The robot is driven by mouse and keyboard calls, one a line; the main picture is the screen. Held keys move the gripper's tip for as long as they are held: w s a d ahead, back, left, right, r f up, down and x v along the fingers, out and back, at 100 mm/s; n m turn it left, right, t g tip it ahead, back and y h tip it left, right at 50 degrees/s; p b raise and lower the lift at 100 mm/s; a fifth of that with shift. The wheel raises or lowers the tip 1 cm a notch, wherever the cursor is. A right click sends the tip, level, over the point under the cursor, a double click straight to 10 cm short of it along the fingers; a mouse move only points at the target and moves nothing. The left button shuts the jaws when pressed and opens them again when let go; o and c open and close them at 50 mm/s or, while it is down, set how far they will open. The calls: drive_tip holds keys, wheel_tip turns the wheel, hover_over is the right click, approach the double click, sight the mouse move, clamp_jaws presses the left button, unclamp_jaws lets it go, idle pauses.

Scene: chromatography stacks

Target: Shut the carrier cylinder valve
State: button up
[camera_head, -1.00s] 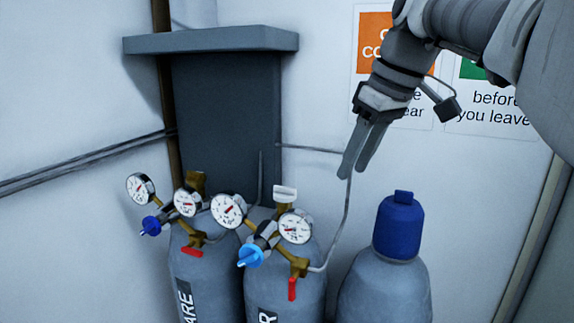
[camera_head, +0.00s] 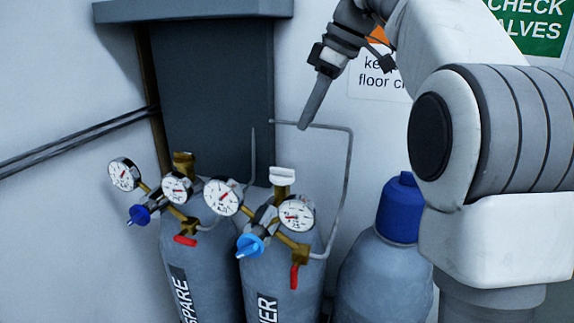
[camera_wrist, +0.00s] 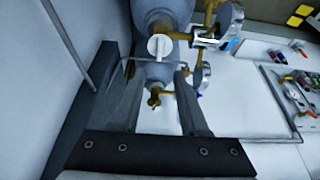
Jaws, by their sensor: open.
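The carrier cylinder (camera_head: 287,268), its label partly visible as "IER", stands upright in the middle of the body view. A white valve handwheel (camera_head: 282,175) sits on its top; it also shows in the wrist view (camera_wrist: 159,47). My gripper (camera_head: 306,122) is up and slightly right of that handwheel, apart from it, pointing down; one finger hides the other. In the wrist view my gripper (camera_wrist: 150,74) is open and empty, with the handwheel in line between its fingertips, beyond them. The carrier's red lever (camera_head: 294,277) hangs straight down.
The spare cylinder (camera_head: 203,268) stands close on the left, with a brass valve top (camera_head: 184,164). Gauges (camera_head: 222,198) and regulators crowd the front. A blue-capped cylinder (camera_head: 400,210) stands right. A thin grey pipe (camera_head: 346,190) bends behind the carrier. A dark column (camera_head: 210,90) rises behind.

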sight(284, 169)
drive_tip(key=x, duration=1.1)
drive_tip(key=shift+w+a+f, duration=0.15)
drive_tip(key=shift+a+f, duration=0.1)
drive_tip(key=shift+f, duration=0.05)
clamp_jaws()
